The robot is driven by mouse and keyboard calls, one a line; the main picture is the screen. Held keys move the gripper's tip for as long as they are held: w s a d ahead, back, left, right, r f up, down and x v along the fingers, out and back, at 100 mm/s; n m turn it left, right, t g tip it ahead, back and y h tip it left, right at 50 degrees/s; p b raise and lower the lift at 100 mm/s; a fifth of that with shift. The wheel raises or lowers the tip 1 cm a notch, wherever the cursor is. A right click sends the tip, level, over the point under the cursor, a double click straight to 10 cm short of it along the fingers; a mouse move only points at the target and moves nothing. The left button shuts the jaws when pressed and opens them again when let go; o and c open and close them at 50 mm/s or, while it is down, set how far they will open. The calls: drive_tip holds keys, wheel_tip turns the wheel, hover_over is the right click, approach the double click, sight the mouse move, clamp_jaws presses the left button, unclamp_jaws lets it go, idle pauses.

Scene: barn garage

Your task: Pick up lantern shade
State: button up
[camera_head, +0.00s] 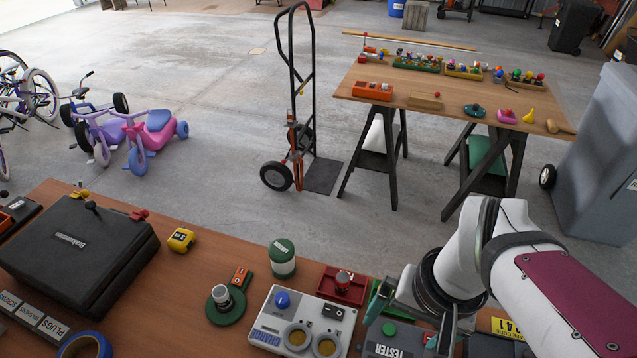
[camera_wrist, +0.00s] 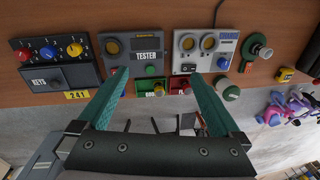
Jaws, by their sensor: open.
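The lantern shade cannot be told for sure. One candidate is a green-topped, pale canister (camera_head: 282,258) standing upright at the bench's far edge; it also shows in the wrist view (camera_wrist: 231,93). Another is a clear and metallic cylinder (camera_head: 222,298) on a green round base, left of the charger; it shows at upper right in the wrist view (camera_wrist: 257,50). My gripper (camera_wrist: 158,76) is open, with two teal fingers apart and nothing held. It is above the bench near the tester (camera_wrist: 146,55), to the right of both candidates in the head view.
A red tray (camera_head: 342,284) and a yellow tape measure (camera_head: 180,240) stand near the far edge. A black case (camera_head: 78,248) fills the left. A second table (camera_head: 440,98) stands beyond open floor.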

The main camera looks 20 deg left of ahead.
drive_tip(key=w+a+f+n, duration=0.1)
drive_tip(key=w+a+n, duration=0.3)
drive_tip(key=w+a, duration=0.35)
drive_tip(key=n+t+y, duration=0.1)
drive_tip(key=n+t, duration=0.1)
drive_tip(key=n, duration=0.4)
hover_over(281, 257)
drive_tip(key=d, duration=0.2)
wheel_tip(281, 257, down, 7)
drive_tip(key=x, duration=1.5)
drive_tip(key=shift+s+a+f, duration=0.15)
drive_tip(key=shift+a, duration=0.15)
drive_tip(key=c, duration=1.4)
drive_tip(key=shift+o, duration=0.2)
